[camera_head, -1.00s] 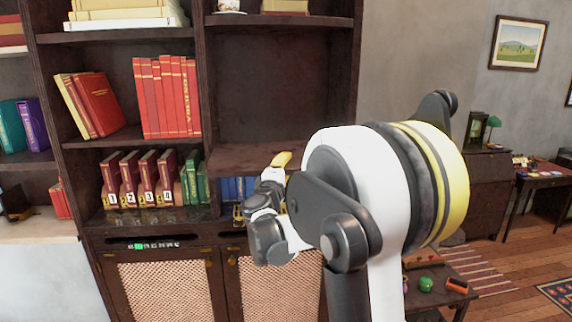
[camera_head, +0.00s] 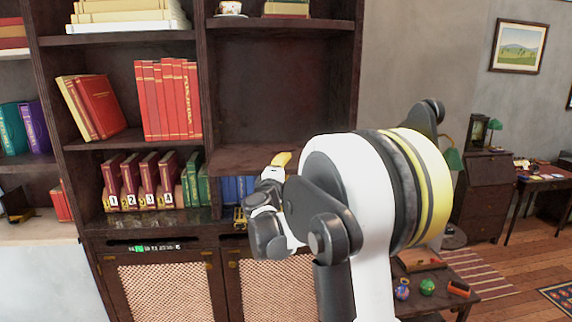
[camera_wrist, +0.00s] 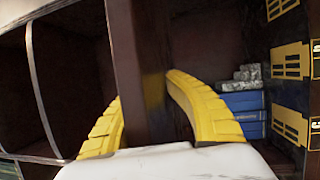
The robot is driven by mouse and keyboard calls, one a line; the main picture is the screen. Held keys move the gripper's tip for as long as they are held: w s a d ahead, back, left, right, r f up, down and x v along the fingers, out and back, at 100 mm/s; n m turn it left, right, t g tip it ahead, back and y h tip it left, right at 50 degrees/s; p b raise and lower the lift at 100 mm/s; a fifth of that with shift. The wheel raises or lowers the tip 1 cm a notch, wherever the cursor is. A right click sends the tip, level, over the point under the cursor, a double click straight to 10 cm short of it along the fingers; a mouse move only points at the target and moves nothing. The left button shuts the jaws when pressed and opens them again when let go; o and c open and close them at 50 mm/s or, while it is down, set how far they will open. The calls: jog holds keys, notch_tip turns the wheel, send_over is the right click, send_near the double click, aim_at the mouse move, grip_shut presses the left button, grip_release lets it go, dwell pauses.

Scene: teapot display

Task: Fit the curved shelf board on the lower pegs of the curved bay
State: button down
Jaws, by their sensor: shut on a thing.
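The curved shelf board (camera_head: 238,159) is a dark brown plank lying roughly level in the right bay (camera_head: 272,95) of the bookcase, above some blue books. My gripper (camera_head: 277,172) is at its front edge, with one yellow finger showing above the board. In the wrist view the board (camera_wrist: 137,70) runs between the two yellow fingers of my gripper (camera_wrist: 145,105), which is shut on it. The pegs do not show. My arm covers the board's right part, so I cannot tell whether it rests on them.
Blue books (camera_head: 233,188) stand below the board and also show in the wrist view (camera_wrist: 243,110). Red books (camera_head: 167,97) and numbered volumes (camera_head: 140,182) fill the left bay. A cup (camera_head: 229,8) sits on the shelf above. A low table (camera_head: 470,292) stands at right.

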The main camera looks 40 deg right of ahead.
aim_at(279, 143)
jog(key=shift+w+d, duration=1.5)
jog(key=shift+w, duration=1)
jog(key=shift+w+d, duration=1.55)
jog(key=shift+w, duration=1)
jog(key=shift+w+d, duration=1.5)
jog(key=shift+w, duration=1)
dwell(0.5)
